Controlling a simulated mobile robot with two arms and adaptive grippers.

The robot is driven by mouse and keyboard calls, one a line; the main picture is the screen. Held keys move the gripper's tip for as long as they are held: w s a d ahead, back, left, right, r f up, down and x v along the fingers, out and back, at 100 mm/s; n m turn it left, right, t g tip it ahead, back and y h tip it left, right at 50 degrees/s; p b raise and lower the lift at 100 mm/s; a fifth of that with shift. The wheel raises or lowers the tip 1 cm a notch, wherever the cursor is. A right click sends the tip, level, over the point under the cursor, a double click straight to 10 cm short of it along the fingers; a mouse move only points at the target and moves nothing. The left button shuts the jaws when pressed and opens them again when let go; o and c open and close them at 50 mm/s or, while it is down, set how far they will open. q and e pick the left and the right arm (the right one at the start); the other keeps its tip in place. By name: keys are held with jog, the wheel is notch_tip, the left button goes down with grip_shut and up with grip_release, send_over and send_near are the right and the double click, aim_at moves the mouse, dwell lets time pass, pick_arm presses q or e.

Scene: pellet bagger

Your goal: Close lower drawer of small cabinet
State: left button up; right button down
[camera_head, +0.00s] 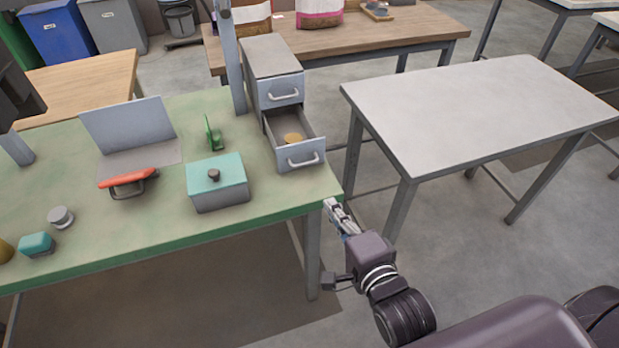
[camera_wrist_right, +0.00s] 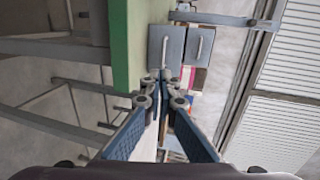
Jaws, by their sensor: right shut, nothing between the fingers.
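The small grey cabinet (camera_head: 272,55) stands at the right end of the green table. Its lower drawer (camera_head: 300,160) is pulled out toward the front, with a round tan item (camera_head: 292,139) inside. The upper drawer (camera_head: 283,92) is shut. My right gripper (camera_head: 331,207) is shut and empty, just off the table's front right corner, in front of and below the lower drawer, apart from it. In the right wrist view, the lower drawer front (camera_wrist_right: 158,48) and the upper drawer front (camera_wrist_right: 200,43) appear sideways beyond the fingertips (camera_wrist_right: 163,76). My left gripper is not in view.
The green table (camera_head: 130,234) also holds a teal-lidded box (camera_head: 218,178), a red-handled item (camera_head: 128,180) and a green stand (camera_head: 213,132). A bare grey table (camera_head: 480,105) stands to the right, with a floor gap between. A wooden table (camera_head: 370,39) is behind.

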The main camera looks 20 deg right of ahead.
jog(key=p, duration=0.2)
send_near(291, 134)
jog(key=s, duration=0.4)
jog(key=s+f, duration=0.1)
jog(key=s, duration=0.1)
jog(key=shift+s+d+f, duration=0.1)
jog(key=shift+s, duration=0.25)
jog(key=shift+w+f, duration=0.2)
jog(key=shift+w, duration=0.3)
jog(key=shift+w+r, duration=0.1)
jog(key=shift+w, duration=0.45)
jog(key=r+b+x, duration=0.1)
jog(key=x, duration=0.3)
jog(key=r+b+x, duration=0.1)
jog(key=x, duration=0.4)
jog(key=r+b+x, duration=0.1)
jog(key=x, duration=0.4)
jog(key=shift+w+f, duration=0.1)
jog(key=shift+w, duration=0.8)
jog(key=shift+r, duration=0.25)
